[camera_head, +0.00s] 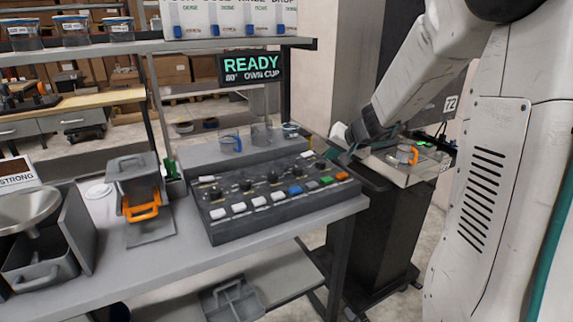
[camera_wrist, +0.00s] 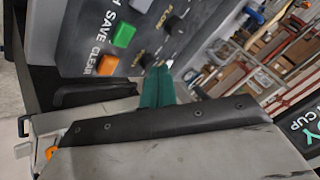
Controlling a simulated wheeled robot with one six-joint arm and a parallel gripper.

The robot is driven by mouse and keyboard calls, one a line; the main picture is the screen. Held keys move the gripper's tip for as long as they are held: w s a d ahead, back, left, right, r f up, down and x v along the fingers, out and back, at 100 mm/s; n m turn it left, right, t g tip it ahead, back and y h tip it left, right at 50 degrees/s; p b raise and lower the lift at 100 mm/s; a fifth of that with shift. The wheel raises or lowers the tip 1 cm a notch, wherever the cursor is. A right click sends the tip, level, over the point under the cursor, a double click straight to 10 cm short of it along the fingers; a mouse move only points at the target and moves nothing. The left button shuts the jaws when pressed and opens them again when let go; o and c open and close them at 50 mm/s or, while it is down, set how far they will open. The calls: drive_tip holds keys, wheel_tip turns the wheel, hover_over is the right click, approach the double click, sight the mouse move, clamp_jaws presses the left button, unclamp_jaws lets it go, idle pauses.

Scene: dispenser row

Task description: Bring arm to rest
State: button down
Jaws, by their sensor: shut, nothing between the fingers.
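My arm reaches down from the upper right in the head view. My gripper (camera_head: 344,158) is at the right end of the dark control panel (camera_head: 290,212), partly hidden by its own wrist. In the wrist view, the teal fingers of my gripper (camera_wrist: 157,88) are together and empty. They point toward the panel, where a green button (camera_wrist: 123,34) and an orange button (camera_wrist: 108,65) show. I cannot tell whether the fingertips touch anything.
A cup with an orange band (camera_head: 406,155) stands on the dark cart (camera_head: 375,235) beside my arm. Clear cups (camera_head: 230,143) stand behind the panel. A grey dispenser with an orange handle (camera_head: 142,207) is at left. A sign (camera_head: 250,68) reads READY.

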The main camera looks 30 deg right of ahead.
drive_tip(key=shift+a+m, duration=0.25)
drive_tip(key=shift+m, duration=0.05)
drive_tip(key=s+a, duration=0.1)
drive_tip(key=s+a+f+g+y, duration=0.1)
drive_tip(key=s+a+y, duration=0.1)
drive_tip(key=shift+s+a+f+g, duration=0.3)
drive_tip(key=shift+a+g, duration=0.1)
drive_tip(key=s+a+r+n+g+h, duration=0.1)
drive_tip(key=s+a, duration=0.4)
drive_tip(key=s, duration=0.5)
drive_tip(key=s+a+r+n+g+h, duration=0.1)
drive_tip(key=s+a+r+n+g, duration=0.2)
drive_tip(key=s, duration=0.7)
drive_tip(key=s+a+r+n+g+h, duration=0.1)
drive_tip(key=s+a+n, duration=0.3)
drive_tip(key=s, duration=0.6)
drive_tip(key=a+r+g, duration=0.1)
drive_tip(key=a, duration=0.1)
drive_tip(key=shift+a+r, duration=0.25)
drive_tip(key=shift+a, duration=0.15)
drive_tip(key=shift+s, duration=0.1)
